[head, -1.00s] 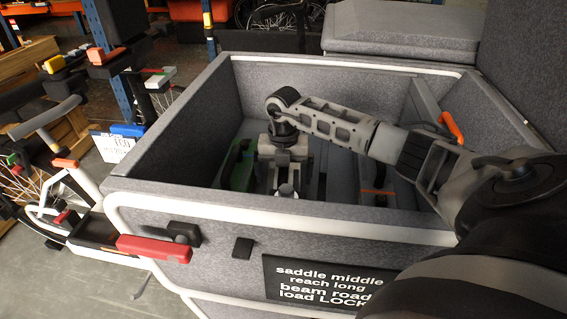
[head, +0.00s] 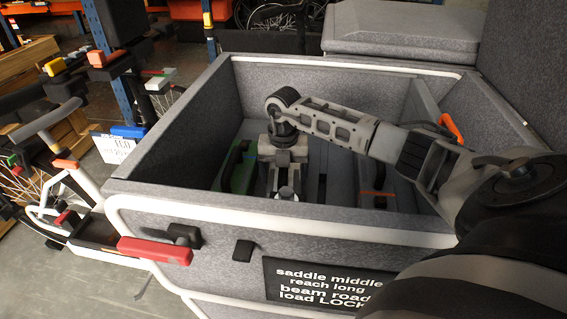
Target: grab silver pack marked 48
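My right arm reaches in from the right, over the grey felt-lined cargo box (head: 350,233), and bends down inside it. My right gripper (head: 285,184) points down near the box floor; its fingertips are partly hidden by its own body and the front wall. A small bright silver surface (head: 287,192) shows at the fingers, but I cannot tell whether it is the silver pack or part of the gripper. No "48" marking is readable. A green item with a dark handle (head: 237,165) stands just left of the gripper. My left gripper is not in view.
The box walls and white rim surround the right gripper. A divider (head: 342,175) and an orange strap (head: 377,193) lie right of it. An orange handle (head: 451,127) is on the right wall. A red-handled latch (head: 155,250) juts from the front left.

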